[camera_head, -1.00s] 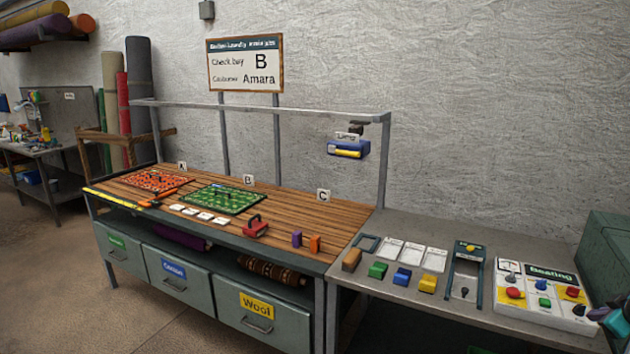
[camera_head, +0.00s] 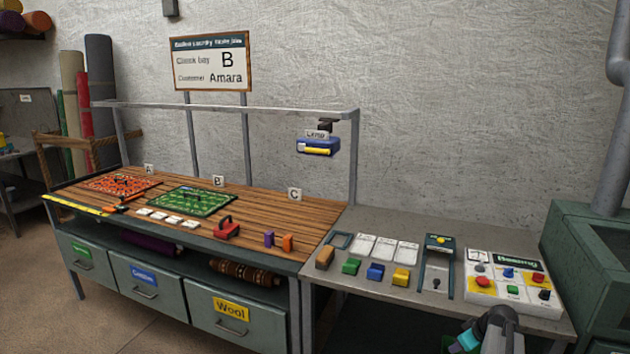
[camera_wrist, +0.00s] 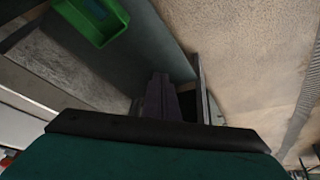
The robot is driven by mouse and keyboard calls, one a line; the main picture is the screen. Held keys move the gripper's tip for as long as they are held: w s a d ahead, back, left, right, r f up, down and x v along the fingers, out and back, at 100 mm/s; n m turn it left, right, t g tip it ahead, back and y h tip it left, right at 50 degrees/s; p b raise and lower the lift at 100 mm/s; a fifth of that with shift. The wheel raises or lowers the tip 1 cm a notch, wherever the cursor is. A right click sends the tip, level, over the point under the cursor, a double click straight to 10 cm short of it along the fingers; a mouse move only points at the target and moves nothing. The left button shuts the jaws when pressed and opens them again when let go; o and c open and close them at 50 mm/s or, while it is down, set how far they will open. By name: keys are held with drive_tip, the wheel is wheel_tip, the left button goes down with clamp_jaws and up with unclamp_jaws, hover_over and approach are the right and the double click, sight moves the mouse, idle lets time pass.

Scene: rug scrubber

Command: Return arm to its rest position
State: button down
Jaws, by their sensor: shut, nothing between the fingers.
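My gripper (camera_wrist: 160,88) shows in the wrist view as dark fingers in the middle, close together and shut with nothing held. In the head view a grey part of my arm with a teal piece shows at the bottom right, in front of the side table's front edge. The fingers cannot be made out there. The side table (camera_head: 400,222) carries the Beating panel (camera_head: 512,281) with coloured knobs, which stands just behind my arm.
The wooden workbench (camera_head: 262,207) at left bears an orange rug (camera_head: 119,184) and a green rug (camera_head: 194,202). A lamp (camera_head: 318,146) hangs from its frame. A green machine (camera_head: 590,275) stands at far right. A green bin (camera_wrist: 92,18) shows in the wrist view.

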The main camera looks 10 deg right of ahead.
drive_tip(key=s+a+f+g+y, duration=0.1)
drive_tip(key=s+a+f+g, duration=0.1)
drive_tip(key=a+f, duration=0.6)
drive_tip(key=s+a+f+m+g, duration=0.1)
drive_tip(key=s+a+f+g, duration=0.3)
drive_tip(key=a, duration=0.8)
drive_tip(key=s+a+f+y, duration=0.1)
drive_tip(key=a+f, duration=0.6)
drive_tip(key=a, duration=0.2)
drive_tip(key=s+a+f+g, duration=0.1)
drive_tip(key=s+a+f, duration=0.2)
drive_tip(key=s+a, duration=0.2)
drive_tip(key=s+a+f+m+g+h, duration=0.1)
drive_tip(key=s+a+f+g, duration=0.1)
drive_tip(key=s+a, duration=0.3)
drive_tip(key=s+a+f+g+h+b, duration=0.1)
drive_tip(key=s+a+f, duration=0.3)
drive_tip(key=s, duration=0.8)
drive_tip(key=shift+a+f+g, duration=0.4)
drive_tip(key=shift+a+g, duration=0.2)
drive_tip(key=shift+a, duration=0.3)
